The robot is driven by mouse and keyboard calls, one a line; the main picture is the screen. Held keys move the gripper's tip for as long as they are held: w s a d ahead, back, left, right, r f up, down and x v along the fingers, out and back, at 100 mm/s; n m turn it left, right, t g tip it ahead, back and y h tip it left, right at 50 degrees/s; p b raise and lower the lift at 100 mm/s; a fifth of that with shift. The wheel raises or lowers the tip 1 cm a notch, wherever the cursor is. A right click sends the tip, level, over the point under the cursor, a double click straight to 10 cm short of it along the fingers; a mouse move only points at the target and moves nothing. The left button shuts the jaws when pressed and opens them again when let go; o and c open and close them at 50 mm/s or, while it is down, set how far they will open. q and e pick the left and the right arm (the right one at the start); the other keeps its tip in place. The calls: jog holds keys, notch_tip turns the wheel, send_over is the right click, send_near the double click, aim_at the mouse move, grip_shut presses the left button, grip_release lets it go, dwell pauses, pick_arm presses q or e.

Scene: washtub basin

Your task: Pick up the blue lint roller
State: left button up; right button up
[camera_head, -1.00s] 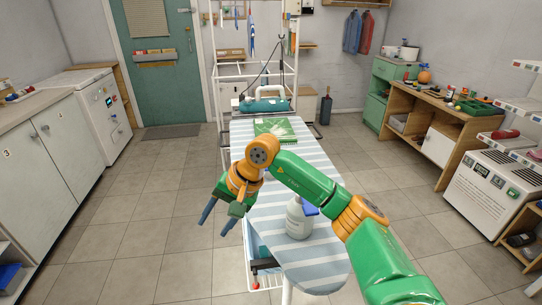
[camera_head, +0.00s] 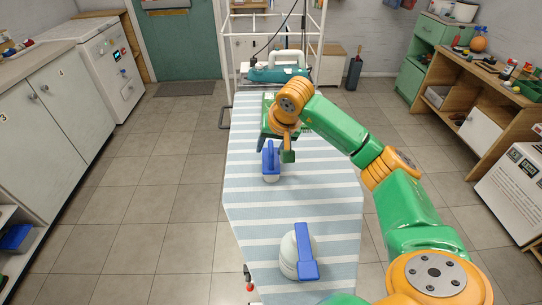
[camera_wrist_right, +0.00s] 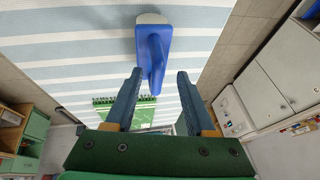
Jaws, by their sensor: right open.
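The blue lint roller (camera_head: 270,160), with a white end nearest me, is on the striped ironing board (camera_head: 245,205). It also shows in the right wrist view (camera_wrist_right: 153,50), its blue handle reaching toward me between the fingertips. My right gripper (camera_head: 277,152) is open over the board, just beyond and beside the roller. In the right wrist view its two fingers (camera_wrist_right: 158,76) stand on either side of the handle end, with gaps visible on both sides. Whether they are level with the handle is unclear. My left gripper is out of view.
A white bottle (camera_head: 289,262) with a blue part stands on the near end of the board. A green patterned item (camera_wrist_right: 125,115) lies farther along it. A teal iron (camera_head: 280,74) rests at the far end. Open tiled floor (camera_head: 150,200) lies to the left.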

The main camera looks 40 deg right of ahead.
jog(key=shift+w+d+f, duration=0.2)
jog(key=shift+w+f, duration=0.1)
jog(key=shift+f, duration=0.2)
jog(key=shift+w+d+f, duration=0.15)
jog(key=shift+w+f, duration=0.15)
jog(key=shift+f, duration=0.2)
jog(key=shift+d, duration=0.1)
jog(key=shift+s+a+r, duration=0.1)
jog(key=shift+a+r, duration=0.05)
jog(key=shift+a, duration=0.05)
jog(key=c, duration=0.8)
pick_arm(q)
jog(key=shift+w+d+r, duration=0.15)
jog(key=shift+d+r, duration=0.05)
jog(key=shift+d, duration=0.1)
pick_arm(e)
grip_shut()
jog(key=shift+d, duration=0.1)
